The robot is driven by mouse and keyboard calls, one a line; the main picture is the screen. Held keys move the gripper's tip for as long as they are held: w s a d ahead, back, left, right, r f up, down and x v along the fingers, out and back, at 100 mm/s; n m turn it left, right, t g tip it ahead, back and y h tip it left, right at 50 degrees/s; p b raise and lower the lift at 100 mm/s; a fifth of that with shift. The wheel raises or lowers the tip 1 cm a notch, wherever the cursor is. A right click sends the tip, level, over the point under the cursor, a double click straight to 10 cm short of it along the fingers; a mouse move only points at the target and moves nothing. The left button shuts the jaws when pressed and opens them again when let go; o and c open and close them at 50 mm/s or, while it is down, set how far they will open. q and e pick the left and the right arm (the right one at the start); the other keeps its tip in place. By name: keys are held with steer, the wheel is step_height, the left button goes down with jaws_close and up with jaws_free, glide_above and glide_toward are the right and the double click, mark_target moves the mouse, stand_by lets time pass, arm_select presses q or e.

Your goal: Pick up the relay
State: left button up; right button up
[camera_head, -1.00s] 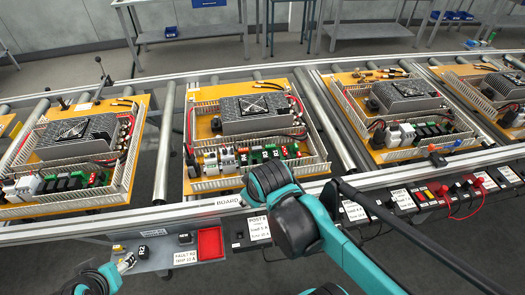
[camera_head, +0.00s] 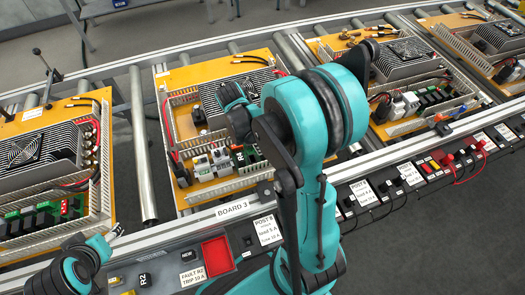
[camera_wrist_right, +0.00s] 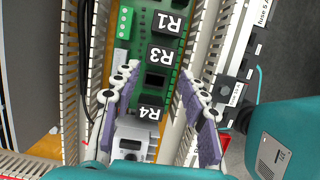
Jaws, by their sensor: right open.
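In the right wrist view, black relays marked R1 (camera_wrist_right: 166,22), R3 (camera_wrist_right: 161,53) and R4 (camera_wrist_right: 150,112) sit in a row on a green circuit board (camera_wrist_right: 140,61). A dark, unmarked square (camera_wrist_right: 156,81) lies between R3 and R4. My right gripper (camera_wrist_right: 155,72) is open, its purple fingers on either side of this row, with nothing visibly held. In the head view my right arm hides much of that board. A black block marked R2 (camera_head: 144,280) sits on the front tray at lower left. My left gripper (camera_head: 114,232) is near the tray; its jaws are unclear.
A red bin (camera_head: 217,255) stands beside the fault label (camera_head: 191,275). Slotted duct walls (camera_wrist_right: 208,42) flank the relay row closely. A grey relay-like module (camera_wrist_right: 134,136) sits below R4. Other boards (camera_head: 50,160) stand on the roller conveyor on both sides.

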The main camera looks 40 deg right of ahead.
mark_target(263, 147)
steer(key=b+x, duration=0.1)
steer(key=x, duration=0.1)
steer(key=d+b+x, duration=0.1)
steer(key=x, duration=0.2)
steer(key=shift+s+b, duration=0.15)
steer(key=shift+b, duration=0.15)
steer(key=c, duration=0.7)
steer(key=shift+r, duration=0.1)
steer(key=shift+r+p, duration=0.25)
steer(key=shift+p, duration=0.05)
step_height(263, 147, up, 4)
steer(key=shift+f+p, duration=0.15)
steer(key=shift+p, duration=0.85)
steer(key=s+d+r+p, duration=0.4)
steer(key=s+d+r, duration=0.2)
steer(key=s, duration=0.4)
steer(key=shift+r, duration=0.35)
steer(key=shift+r, duration=0.15)
steer(key=shift+r+p, duration=1.75)
steer(key=shift+r, duration=0.1)
